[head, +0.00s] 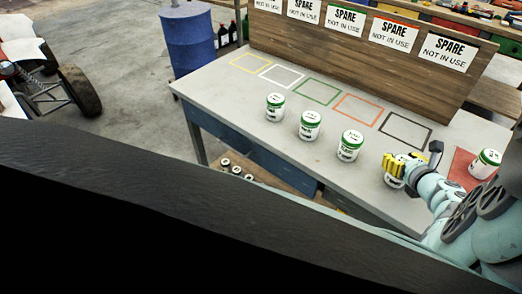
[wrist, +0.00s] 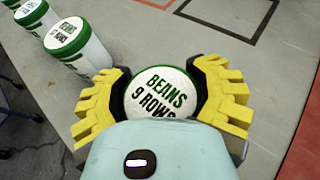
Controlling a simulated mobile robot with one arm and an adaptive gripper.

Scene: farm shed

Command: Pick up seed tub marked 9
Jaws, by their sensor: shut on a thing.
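The seed tub marked 9 is a white tub with a green-rimmed lid reading "BEANS 9 ROWS" (wrist: 160,90) in the wrist view. In the head view this tub (head: 392,183) is mostly hidden behind my gripper. My gripper (head: 405,165) has yellow ridged fingers, which also show in the wrist view (wrist: 162,97), one on each side of the tub. It is shut on this tub, near the table's front edge. Whether the tub touches the table cannot be told.
Three similar tubs (head: 349,146) stand in a row to the left on the grey table (head: 225,85). Another tub (head: 485,163) stands on a red mat (head: 462,163) at the right. Coloured outlines behind the row are empty. A wooden board (head: 340,55) with "SPARE" signs rises at the back.

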